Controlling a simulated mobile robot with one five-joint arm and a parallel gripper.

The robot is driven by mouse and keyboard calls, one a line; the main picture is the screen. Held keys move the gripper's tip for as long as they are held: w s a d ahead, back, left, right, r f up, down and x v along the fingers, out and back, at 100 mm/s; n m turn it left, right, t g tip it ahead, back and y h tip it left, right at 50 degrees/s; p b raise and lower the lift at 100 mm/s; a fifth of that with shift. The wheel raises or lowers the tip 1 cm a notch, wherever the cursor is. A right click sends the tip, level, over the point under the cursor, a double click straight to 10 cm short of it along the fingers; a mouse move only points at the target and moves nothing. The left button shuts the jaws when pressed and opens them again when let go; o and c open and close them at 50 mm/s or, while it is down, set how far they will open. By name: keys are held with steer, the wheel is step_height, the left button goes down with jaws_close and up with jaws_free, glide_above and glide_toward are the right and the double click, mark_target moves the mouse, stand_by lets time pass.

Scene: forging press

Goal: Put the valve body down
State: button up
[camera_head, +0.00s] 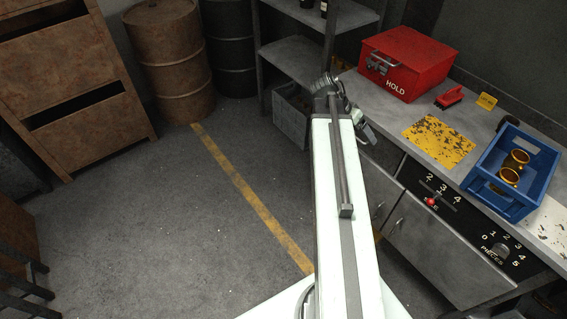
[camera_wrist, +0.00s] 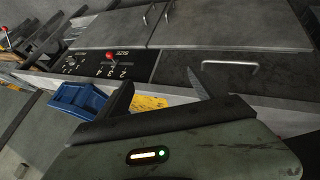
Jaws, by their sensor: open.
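Brass-coloured, ring-ended parts (camera_head: 511,168) sit in a blue crate (camera_head: 476,188) on the right of the bench; I cannot tell whether either is the valve body. My gripper (camera_wrist: 161,92) is open, with nothing between its two dark fingers. In the head view my gripper (camera_head: 358,122) is in front of the bench's front edge, left of the worn yellow patch (camera_head: 438,141). The blue crate also shows in the wrist view (camera_wrist: 78,99), left of the fingers, and its contents are hidden there.
A red HOLD box (camera_head: 406,63) stands at the back of the bench (camera_head: 388,103), beside a red-handled item (camera_head: 449,97) and a small yellow sign (camera_head: 487,101). Below are cabinet doors and a panel with a red-knobbed SIZE slider (camera_head: 432,201) and PIECES dial (camera_head: 499,251). The floor left is clear.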

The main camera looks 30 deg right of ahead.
steer(key=w+a+f+n+t+y, duration=0.1)
steer(key=a+n, duration=0.4)
steer(key=a, duration=0.9)
steer(key=w+a+f+n+t+y, duration=0.1)
steer(key=w+a+n, duration=0.4)
steer(key=a, duration=0.9)
steer(key=w+a+f+n+t+y, duration=0.1)
steer(key=w+a+n+y, duration=0.3)
steer(key=a, duration=1)
steer(key=shift+w+a+f+n+t, duration=0.2)
steer(key=shift+w+f+n+t, duration=0.1)
steer(key=shift+f+n, duration=0.6)
